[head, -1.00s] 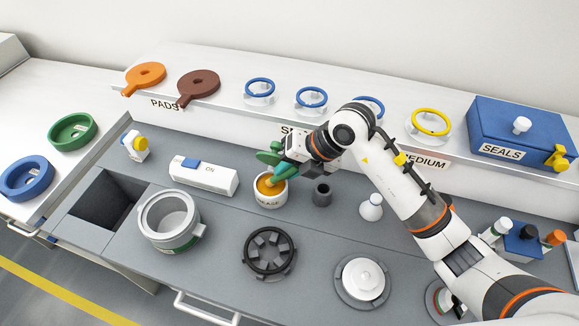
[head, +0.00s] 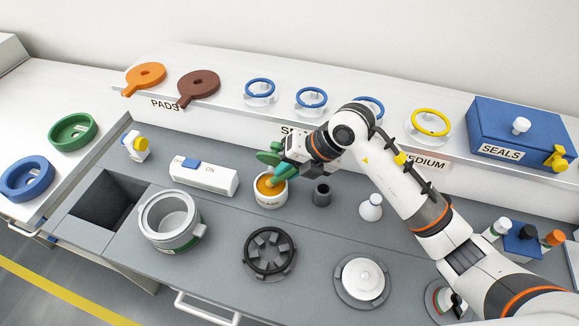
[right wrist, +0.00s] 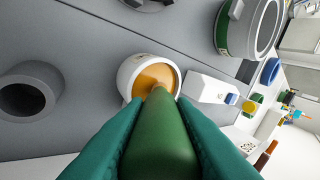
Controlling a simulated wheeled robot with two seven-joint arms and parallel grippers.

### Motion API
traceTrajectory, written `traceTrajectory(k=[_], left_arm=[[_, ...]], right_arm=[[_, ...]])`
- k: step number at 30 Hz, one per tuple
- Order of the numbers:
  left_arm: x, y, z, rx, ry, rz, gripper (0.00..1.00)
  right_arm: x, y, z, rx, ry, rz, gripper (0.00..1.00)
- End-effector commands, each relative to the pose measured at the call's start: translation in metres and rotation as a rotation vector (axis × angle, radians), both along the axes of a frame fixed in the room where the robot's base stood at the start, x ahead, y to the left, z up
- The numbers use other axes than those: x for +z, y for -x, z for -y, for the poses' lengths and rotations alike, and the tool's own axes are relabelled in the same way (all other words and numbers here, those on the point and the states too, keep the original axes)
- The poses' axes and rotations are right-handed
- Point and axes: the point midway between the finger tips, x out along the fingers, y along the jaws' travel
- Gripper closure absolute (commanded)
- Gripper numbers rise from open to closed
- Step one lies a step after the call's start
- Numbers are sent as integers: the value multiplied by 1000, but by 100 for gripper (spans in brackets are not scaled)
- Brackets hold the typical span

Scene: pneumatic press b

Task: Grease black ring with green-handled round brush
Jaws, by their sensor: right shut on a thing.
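My right gripper (head: 276,170) is shut on the green-handled round brush (right wrist: 158,135), whose green handle lies between the two teal fingers in the right wrist view. The brush points down into the white grease pot (head: 270,200), which holds orange-yellow grease (right wrist: 157,78). The brush tip is at the grease; its bristles are hidden. The black ring (head: 269,251) lies on a dark spoked holder on the grey bench, in front of the pot. My left gripper is not in view.
A grey cup (head: 321,194) stands right of the pot and a white switch box (head: 204,177) left of it. A square opening (head: 105,197) is at the left.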

Motion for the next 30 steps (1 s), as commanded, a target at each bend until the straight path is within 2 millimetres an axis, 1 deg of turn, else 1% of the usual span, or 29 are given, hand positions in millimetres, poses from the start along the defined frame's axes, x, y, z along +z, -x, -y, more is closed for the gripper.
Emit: traceTrajectory(k=[6,22,26,30], left_arm=[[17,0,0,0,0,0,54],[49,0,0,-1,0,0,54],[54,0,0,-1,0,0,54],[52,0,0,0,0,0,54]], right_arm=[[21,-1,0,0,-1,4,100],[64,-1,0,0,-1,5,100],[70,-1,0,0,-1,4,100],[69,-1,0,0,-2,3,100]])
